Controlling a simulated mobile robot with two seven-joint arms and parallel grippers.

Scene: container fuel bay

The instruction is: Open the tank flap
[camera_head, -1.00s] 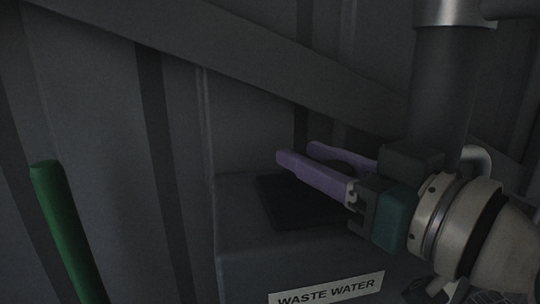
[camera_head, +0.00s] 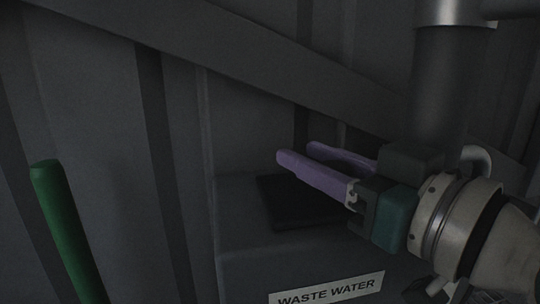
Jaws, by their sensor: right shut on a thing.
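The grey tank (camera_head: 235,240) with a "WASTE WATER" label (camera_head: 326,290) stands at lower centre. Its tank flap (camera_head: 285,207) is a dark square plate lying on the tank's top, apparently flat and closed. My right gripper (camera_head: 297,154) reaches in from the right, its two purple fingers over the flap and pointing left. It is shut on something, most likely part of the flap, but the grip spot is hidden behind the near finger. The fingers look a little apart. My left gripper is not in view.
A green rod (camera_head: 65,225) stands tilted at the far left. A thick grey pipe (camera_head: 440,85) rises behind my right wrist. A diagonal beam (camera_head: 225,55) crosses the ribbed wall (camera_head: 105,130) behind the tank. The scene is dim.

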